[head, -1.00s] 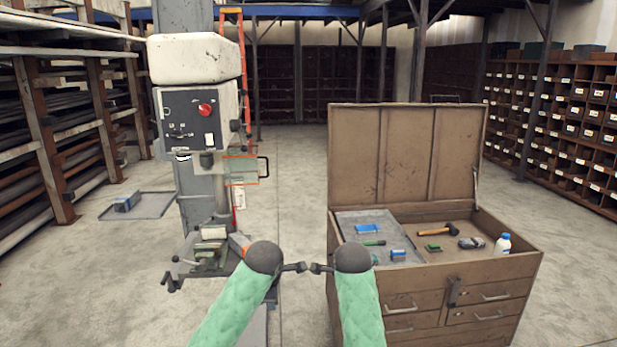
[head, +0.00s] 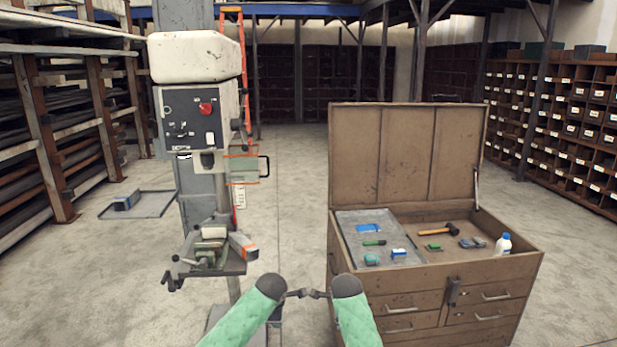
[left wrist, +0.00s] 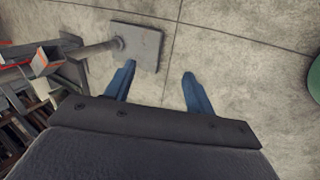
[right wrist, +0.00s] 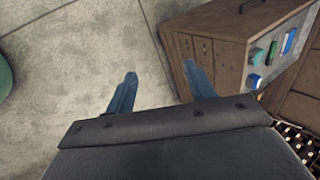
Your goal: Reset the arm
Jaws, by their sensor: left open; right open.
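My left gripper (left wrist: 155,82) is open and empty in the left wrist view, with its two blue fingers spread over the concrete floor. My right gripper (right wrist: 160,82) is open and empty in the right wrist view, its fingers also over bare floor beside the wooden chest. In the head view both green-sleeved arms come up from the bottom centre. My left gripper (head: 299,293) and right gripper (head: 318,294) show there as small dark shapes close to each other, between the drill press and the chest. Neither touches anything visible.
A drill press (head: 196,115) stands left of my arms, its base plate (left wrist: 143,46) below my left gripper. An open wooden chest (head: 420,312) stands right, with a grey tray (head: 345,228), a hammer (head: 440,231) and a white bottle (head: 503,244). Racks line both sides. The middle floor is clear.

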